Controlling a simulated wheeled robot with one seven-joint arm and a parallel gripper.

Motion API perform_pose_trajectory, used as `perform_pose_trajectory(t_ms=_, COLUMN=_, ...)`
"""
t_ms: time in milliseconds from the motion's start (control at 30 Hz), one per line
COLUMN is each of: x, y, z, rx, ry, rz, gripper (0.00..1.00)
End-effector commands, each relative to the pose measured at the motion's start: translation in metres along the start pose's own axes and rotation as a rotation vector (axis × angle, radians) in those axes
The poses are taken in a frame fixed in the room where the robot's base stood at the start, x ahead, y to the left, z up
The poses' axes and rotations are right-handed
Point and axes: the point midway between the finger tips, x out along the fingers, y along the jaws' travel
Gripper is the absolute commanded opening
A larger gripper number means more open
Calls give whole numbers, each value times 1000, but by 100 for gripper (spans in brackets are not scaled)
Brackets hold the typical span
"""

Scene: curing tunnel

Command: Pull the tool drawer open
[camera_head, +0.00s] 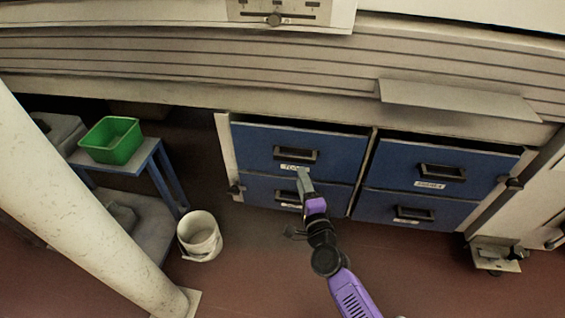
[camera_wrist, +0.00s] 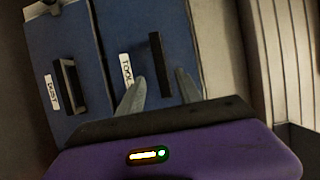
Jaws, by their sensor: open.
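The tool drawer (camera_head: 255,143) is the upper left blue drawer front under the bench in the head view. It sits about level with the fronts around it. Its dark handle (camera_head: 296,155) has a white label below it. In the wrist view the tool drawer (camera_wrist: 185,20) shows turned sideways, with its label beside the black handle (camera_wrist: 160,64). My gripper (camera_head: 304,175) is just in front of and below that handle. In the wrist view my gripper (camera_wrist: 160,88) is open, its two fingers on either side of the handle's line. Contact with the handle cannot be told.
Other blue drawers surround it: one below (camera_head: 258,191), one upper right (camera_head: 400,163) and one lower right (camera_head: 378,207). A white bucket (camera_head: 199,236) stands on the floor. A green bin (camera_head: 112,139) sits on a side table. A pale post (camera_head: 70,180) crosses the left.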

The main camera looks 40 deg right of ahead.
Motion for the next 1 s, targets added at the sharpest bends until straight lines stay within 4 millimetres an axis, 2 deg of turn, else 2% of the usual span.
perform_pose_trajectory(t_ms=167, x=16, y=-1, z=0, rx=6, ry=0, rz=-4, gripper=42)
perform_pose_trajectory(t_ms=400, x=53, y=-1, z=0, rx=4, ry=-1, rz=-3, gripper=42)
perform_pose_trajectory(t_ms=600, x=73, y=-1, z=1, rx=3, ry=-1, rz=-3, gripper=42)
perform_pose_trajectory(t_ms=933, x=77, y=-1, z=1, rx=2, ry=-2, rz=-1, gripper=42)
perform_pose_trajectory(t_ms=967, x=77, y=-1, z=1, rx=2, ry=-2, rz=-1, gripper=40)
perform_pose_trajectory(t_ms=1000, x=77, y=-1, z=1, rx=2, ry=-2, rz=-1, gripper=32)
